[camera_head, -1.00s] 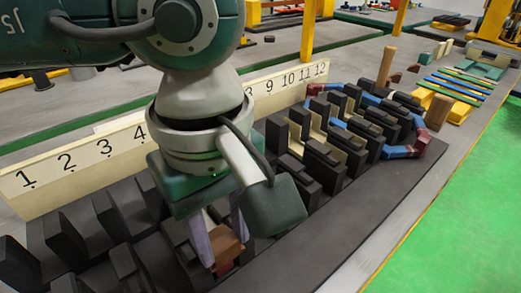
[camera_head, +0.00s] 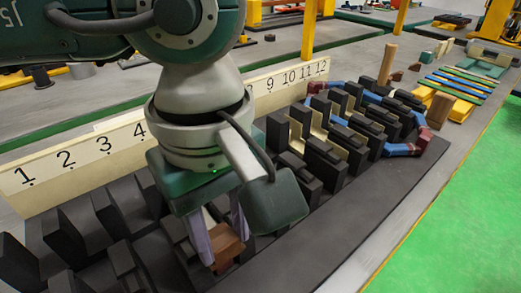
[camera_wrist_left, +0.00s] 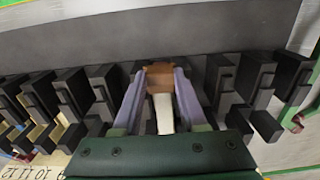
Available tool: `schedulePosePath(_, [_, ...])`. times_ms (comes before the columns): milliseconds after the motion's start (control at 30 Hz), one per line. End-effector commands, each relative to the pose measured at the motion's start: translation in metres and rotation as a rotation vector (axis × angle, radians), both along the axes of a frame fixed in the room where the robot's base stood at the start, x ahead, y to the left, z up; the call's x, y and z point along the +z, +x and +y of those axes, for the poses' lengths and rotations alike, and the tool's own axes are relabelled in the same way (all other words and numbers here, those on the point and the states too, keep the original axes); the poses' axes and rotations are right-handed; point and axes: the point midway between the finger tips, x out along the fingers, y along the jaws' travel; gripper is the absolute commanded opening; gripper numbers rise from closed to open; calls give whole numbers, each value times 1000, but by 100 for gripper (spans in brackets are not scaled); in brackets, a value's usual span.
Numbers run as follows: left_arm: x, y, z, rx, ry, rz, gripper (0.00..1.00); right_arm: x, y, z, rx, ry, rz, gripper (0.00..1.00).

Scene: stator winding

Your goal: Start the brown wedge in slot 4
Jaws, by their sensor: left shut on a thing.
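The brown wedge (camera_head: 227,254) is between the two pale purple fingers of my left gripper (camera_head: 222,242), which is shut on it, low among the black stator teeth. In the left wrist view the wedge (camera_wrist_left: 160,74) sits at the fingertips, with a cream strip (camera_wrist_left: 163,112) showing between the fingers. The black stator block (camera_head: 335,232) carries rows of teeth with slots between them. The number board (camera_head: 70,160) behind it shows 1 to 4 and 9 to 12 clearly; my arm hides the middle numbers. I cannot tell whether the wedge is inside a slot. My right gripper is not in view.
At the far end, cream-lined slots (camera_head: 355,153) hold blue coils with red-brown ends (camera_head: 421,141). A wooden peg (camera_head: 387,66) stands behind them. Blue and green strips lie on yellow blocks (camera_head: 457,92) at the right. Green floor (camera_head: 465,220) lies beyond the table edge.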

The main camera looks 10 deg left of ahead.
Motion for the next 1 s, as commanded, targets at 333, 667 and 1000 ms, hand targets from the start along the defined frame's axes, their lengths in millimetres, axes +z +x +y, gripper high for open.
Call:
schedulePosePath(333, [0, 4, 4, 1, 0, -1, 0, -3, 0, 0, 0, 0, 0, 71])
schedulePosePath(667, [0, 8, 9, 1, 1, -1, 0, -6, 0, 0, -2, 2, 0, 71])
schedulePosePath(1000, [0, 12, 15, 2, 1, -2, 0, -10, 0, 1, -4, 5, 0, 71])
